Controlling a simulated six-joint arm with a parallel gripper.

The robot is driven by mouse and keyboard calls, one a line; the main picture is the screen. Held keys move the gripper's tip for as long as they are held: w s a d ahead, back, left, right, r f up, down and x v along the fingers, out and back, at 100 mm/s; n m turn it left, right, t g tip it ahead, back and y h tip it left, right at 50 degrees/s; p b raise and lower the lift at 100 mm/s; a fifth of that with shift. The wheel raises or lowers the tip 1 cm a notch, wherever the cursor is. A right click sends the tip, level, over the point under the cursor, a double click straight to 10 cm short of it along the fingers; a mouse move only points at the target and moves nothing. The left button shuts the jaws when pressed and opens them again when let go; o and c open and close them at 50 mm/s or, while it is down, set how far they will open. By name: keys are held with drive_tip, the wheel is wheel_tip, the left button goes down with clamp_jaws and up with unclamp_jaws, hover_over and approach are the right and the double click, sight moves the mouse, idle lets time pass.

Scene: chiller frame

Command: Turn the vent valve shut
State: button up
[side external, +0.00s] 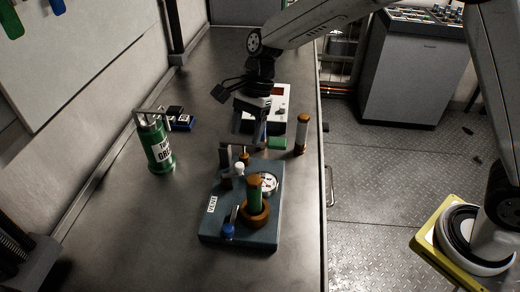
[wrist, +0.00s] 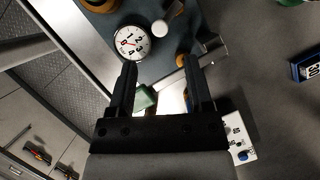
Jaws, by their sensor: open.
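A dark teal base block (side external: 270,229) stands on the bench. A white label reading VENT (side external: 212,204) lies on its left side. A blue knob (side external: 228,231) is at the near edge, with a small upright piece beside it. I cannot tell for sure which fitting is the vent valve. A round dial gauge (side external: 268,184) and a white knob (side external: 239,168) also show in the wrist view (wrist: 132,42). My gripper (side external: 250,139) is above the block's far end, fingers apart. In the wrist view my gripper (wrist: 160,64) is open, with nothing held.
A green canister (side external: 159,148) stands left; a brown-capped cylinder (side external: 301,134) stands right. A white box (side external: 283,97) and a green block (side external: 277,143) are behind.

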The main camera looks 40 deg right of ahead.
sight(239, 164)
drive_tip(key=shift+x, duration=3.85)
drive_tip(key=shift+d, duration=0.1)
clamp_jaws()
